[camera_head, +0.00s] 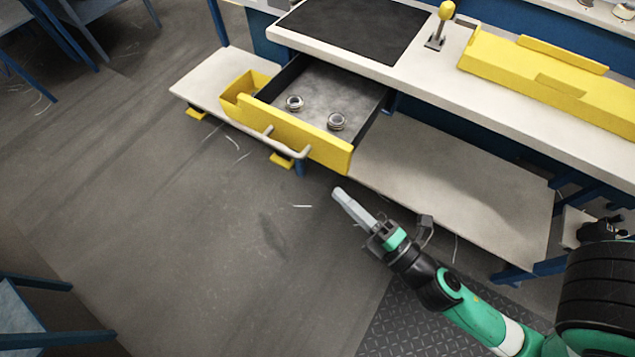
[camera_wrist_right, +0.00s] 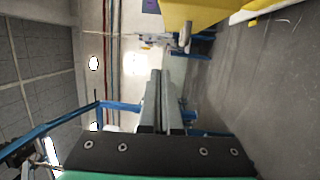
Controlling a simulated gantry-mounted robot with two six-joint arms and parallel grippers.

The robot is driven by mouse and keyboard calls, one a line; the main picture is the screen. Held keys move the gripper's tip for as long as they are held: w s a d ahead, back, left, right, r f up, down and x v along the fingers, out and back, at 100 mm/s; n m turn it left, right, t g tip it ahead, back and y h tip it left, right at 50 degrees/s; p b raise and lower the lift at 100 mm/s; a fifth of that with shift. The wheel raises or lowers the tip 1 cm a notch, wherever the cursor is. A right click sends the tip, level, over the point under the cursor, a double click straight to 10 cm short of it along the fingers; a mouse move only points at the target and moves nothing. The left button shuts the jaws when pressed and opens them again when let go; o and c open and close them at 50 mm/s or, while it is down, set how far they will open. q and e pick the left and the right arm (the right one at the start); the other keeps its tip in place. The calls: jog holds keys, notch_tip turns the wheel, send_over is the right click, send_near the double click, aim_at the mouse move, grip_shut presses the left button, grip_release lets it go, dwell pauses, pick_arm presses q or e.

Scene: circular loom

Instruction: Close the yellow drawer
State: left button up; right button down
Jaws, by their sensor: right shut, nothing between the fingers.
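The yellow drawer (camera_head: 303,137) is pulled out from under the workbench in the head view, with its yellow front facing the lower left. A pale bar handle (camera_head: 287,146) runs along that front. Two round metal parts lie inside on the grey drawer floor. My right gripper (camera_head: 340,194) is shut and empty. It is below the right end of the drawer front, apart from it. In the right wrist view the closed fingers (camera_wrist_right: 160,80) point up the picture, and a yellow surface (camera_wrist_right: 190,14) shows at the top right. My left gripper is in neither view.
The white workbench top (camera_head: 430,88) carries a dark mat (camera_head: 355,28), a yellow-knobbed lever (camera_head: 440,22) and a long yellow box (camera_head: 555,80). A lower shelf (camera_head: 450,180) runs beneath.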

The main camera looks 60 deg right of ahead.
aim_at(331, 166)
notch_tip(331, 166, down, 4)
jog(key=s+g, duration=0.1)
jog(key=s, duration=0.2)
jog(key=w+d+p, duration=0.2)
jog(key=w+p, duration=0.1)
jog(key=w+d+p, duration=0.2)
jog(key=w+p, duration=0.2)
jog(key=w+d+p, duration=0.3)
jog(key=shift+w+d, duration=0.1)
jog(key=shift+w, duration=0.3)
jog(key=shift+d, duration=0.1)
